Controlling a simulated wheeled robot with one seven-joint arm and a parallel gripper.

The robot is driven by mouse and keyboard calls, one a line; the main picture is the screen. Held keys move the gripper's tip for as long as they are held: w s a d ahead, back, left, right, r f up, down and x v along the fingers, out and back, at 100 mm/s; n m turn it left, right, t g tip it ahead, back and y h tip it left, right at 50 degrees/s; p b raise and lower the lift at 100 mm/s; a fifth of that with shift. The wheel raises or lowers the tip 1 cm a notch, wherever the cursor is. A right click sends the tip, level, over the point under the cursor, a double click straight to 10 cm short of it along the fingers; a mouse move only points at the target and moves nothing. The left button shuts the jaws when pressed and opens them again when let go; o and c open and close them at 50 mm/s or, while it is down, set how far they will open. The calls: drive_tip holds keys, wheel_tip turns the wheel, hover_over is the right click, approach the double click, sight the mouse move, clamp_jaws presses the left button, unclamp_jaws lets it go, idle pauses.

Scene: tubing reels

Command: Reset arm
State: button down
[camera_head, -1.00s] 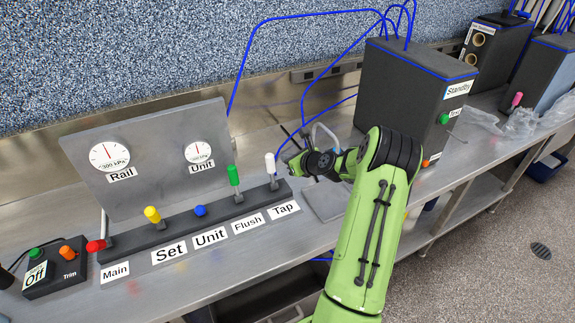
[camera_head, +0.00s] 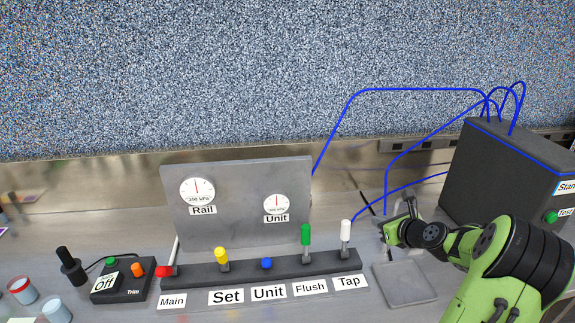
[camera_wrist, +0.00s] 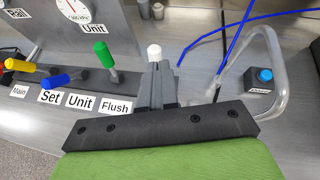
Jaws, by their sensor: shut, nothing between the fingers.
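My green arm comes in from the lower right of the head view. My gripper (camera_head: 388,231) is shut and empty, just right of the white Tap lever (camera_head: 346,232) and above the bench. In the wrist view my gripper (camera_wrist: 160,68) points away with its fingers together. The white lever's tip (camera_wrist: 154,50) shows just beyond the fingertips there, and its lower part is hidden behind them. I cannot tell whether they touch.
The valve bar (camera_head: 285,265) also carries the red Main (camera_head: 163,271), yellow Set (camera_head: 221,255), blue Unit (camera_head: 266,263) and green Flush (camera_head: 306,234) controls. A gauge panel (camera_head: 240,210) stands behind. A grey box (camera_head: 500,165) with blue tubes is at the right. A flat grey plate (camera_head: 405,285) lies below my gripper.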

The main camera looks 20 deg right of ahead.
drive_tip(key=s+a+r+n+g+y+b, duration=0.1)
drive_tip(key=s+a+r+n+g+b, duration=0.15)
drive_tip(key=a+n, duration=0.9)
drive_tip(key=s+a+r+n+g+b, duration=0.1)
drive_tip(key=s+a+r+n+g, duration=0.15)
drive_tip(key=a+n, duration=0.85)
drive_tip(key=s+a+f+n+g+b, duration=0.1)
drive_tip(key=s+a+n, duration=0.4)
drive_tip(key=s, duration=0.5)
drive_tip(key=s+a+f+n+b, duration=0.1)
drive_tip(key=s+a+n, duration=0.5)
drive_tip(key=s+n, duration=0.2)
drive_tip(key=shift+s+g+b, duration=0.3)
drive_tip(key=shift+s+g, duration=0.1)
drive_tip(key=shift+s, duration=0.45)
drive_tip(key=shift+a, duration=0.1)
